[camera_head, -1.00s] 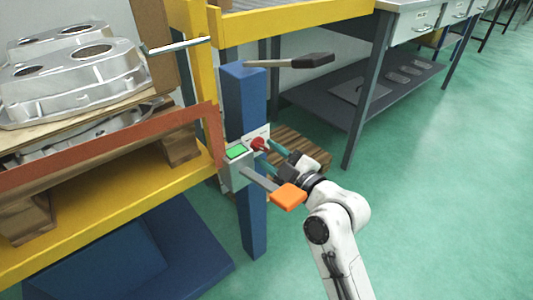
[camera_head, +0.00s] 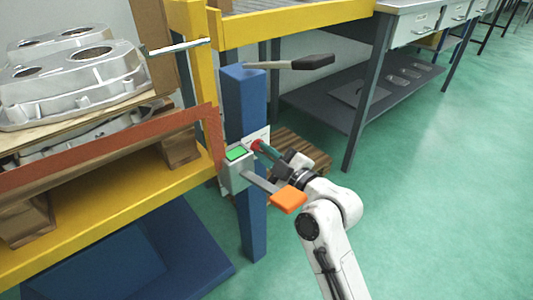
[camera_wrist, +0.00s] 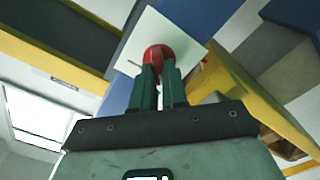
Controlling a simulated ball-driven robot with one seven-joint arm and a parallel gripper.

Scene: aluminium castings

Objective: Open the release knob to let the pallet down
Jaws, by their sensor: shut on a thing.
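The release knob (camera_head: 257,145) is red and sits on a white plate (camera_head: 262,134) on the blue post (camera_head: 252,215). In the wrist view the red knob (camera_wrist: 158,56) shows between and just beyond my green fingertips. My gripper (camera_head: 266,151) is shut on the knob; its fingers (camera_wrist: 159,80) touch it from both sides. The pallet (camera_head: 180,146), with aluminium castings (camera_head: 75,75) on it, stands on the yellow lift platform (camera_head: 110,215) at the left, behind a red-brown rail (camera_head: 110,149).
A black-handled lever (camera_head: 305,62) sticks out above. A wooden pallet (camera_head: 300,147) lies behind the post. The green floor at the right is clear.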

